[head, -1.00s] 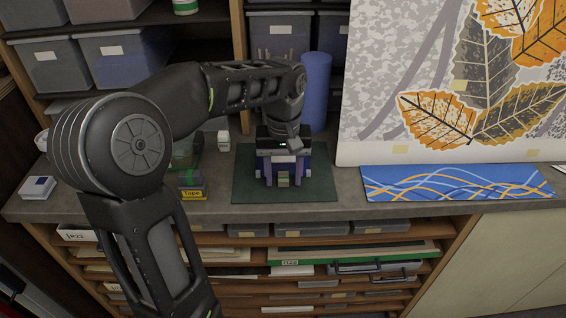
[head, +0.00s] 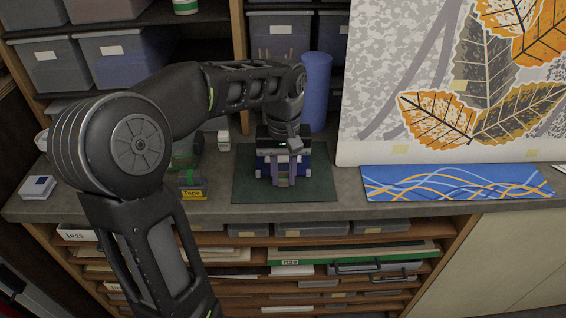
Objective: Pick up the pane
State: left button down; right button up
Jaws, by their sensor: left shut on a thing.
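My left gripper (head: 284,182) reaches down over the dark green mat (head: 320,188) on the counter. Its two purple-grey fingers are close together and shut on the pane, which is a small thing at the mat's middle. Only a sliver of the pane can show between the fingers; the rest is hidden or too small to make out. A blue and white holder (head: 262,168) stands on the mat right behind the fingers, partly covered by the gripper. I cannot tell whether the pane touches it. My right gripper is not in view.
A blue cylinder (head: 316,90) stands behind the mat. A yellow tape box (head: 193,194) and a small white bottle (head: 223,141) are to the left. A blue patterned sheet (head: 455,183) lies right, below a leaf-patterned panel (head: 390,90). Shelves (head: 350,240) lie below the counter.

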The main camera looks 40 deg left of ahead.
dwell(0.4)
pick_arm(q)
notch_tip(320, 180, up, 4)
jog(key=shift+r, duration=0.2)
notch_tip(320, 180, up, 6)
jog(key=p, duration=0.3)
jog(key=shift+f, duration=0.15)
jog(key=shift+s+f, duration=0.1)
dwell(0.5)
